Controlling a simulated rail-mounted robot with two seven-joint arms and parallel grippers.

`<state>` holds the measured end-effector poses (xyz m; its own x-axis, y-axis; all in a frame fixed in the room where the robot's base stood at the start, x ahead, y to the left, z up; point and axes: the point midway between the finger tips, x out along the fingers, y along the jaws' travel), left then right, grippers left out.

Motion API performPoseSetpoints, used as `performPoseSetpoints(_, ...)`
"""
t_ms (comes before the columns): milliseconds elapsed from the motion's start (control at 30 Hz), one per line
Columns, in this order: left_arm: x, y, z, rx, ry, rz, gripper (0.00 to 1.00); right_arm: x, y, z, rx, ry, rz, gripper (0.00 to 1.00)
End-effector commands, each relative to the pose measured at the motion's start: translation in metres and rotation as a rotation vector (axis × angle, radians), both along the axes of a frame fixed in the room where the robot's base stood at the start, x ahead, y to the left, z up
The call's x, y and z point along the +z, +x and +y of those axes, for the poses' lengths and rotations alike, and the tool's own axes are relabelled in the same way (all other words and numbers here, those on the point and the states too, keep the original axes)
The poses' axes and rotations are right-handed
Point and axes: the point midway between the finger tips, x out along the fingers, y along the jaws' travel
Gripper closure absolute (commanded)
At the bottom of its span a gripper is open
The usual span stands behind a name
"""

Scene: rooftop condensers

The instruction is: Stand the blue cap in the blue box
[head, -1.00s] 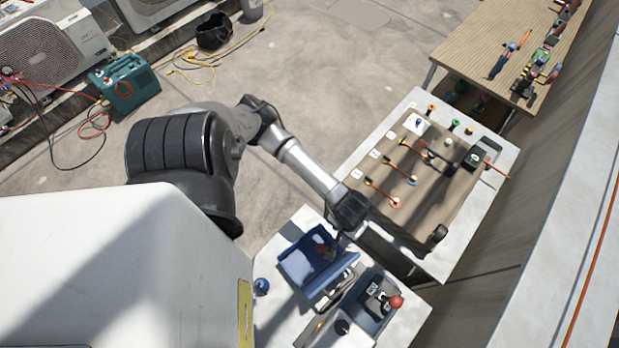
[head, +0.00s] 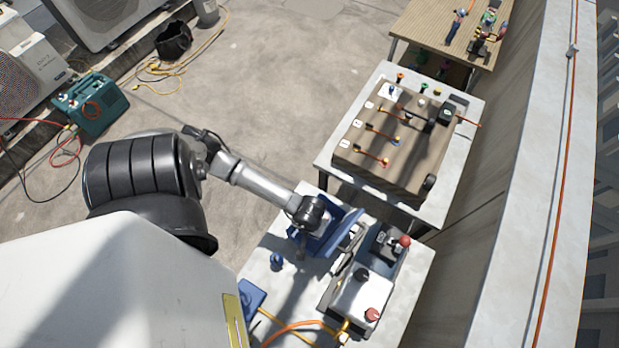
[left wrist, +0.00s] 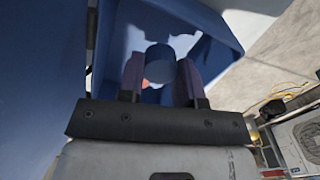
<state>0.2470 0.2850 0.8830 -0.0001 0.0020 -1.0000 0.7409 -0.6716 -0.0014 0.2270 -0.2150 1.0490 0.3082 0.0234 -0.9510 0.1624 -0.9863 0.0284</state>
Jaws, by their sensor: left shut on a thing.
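The blue box (head: 342,232) is an open, slant-sided bin on the near table, partly hidden under my left gripper (head: 302,243) in the head view. In the left wrist view its blue walls (left wrist: 205,22) surround the fingertips. My left gripper (left wrist: 160,80) is shut on the blue cap (left wrist: 160,58), whose round blue end shows between the two fingers. The cap is at the box opening; I cannot tell whether it touches the floor of the box. A small reddish thing (left wrist: 147,84) shows just below it. My right gripper is not in view.
A small blue piece (head: 277,260) stands on the near table left of the box. A grey device with a red knob (head: 404,241) and a light case (head: 362,300) lie to the right. Orange hose (head: 290,325) crosses the front. A second table (head: 450,190) holds a wooden board.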

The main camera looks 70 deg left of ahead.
Motion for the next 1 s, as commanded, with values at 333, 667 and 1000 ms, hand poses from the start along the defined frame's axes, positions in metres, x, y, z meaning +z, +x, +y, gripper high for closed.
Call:
performPoseSetpoints(333,-0.037,-0.001,-0.001,0.001,-0.001,0.001,0.89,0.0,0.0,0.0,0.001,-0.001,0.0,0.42)
performPoseSetpoints(667,-0.044,0.0,0.0,-0.001,0.0,0.0,0.89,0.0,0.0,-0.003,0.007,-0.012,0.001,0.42)
performPoseSetpoints(1000,-0.047,0.0,0.0,-0.001,0.0,0.0,0.56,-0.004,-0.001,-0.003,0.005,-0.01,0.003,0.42)
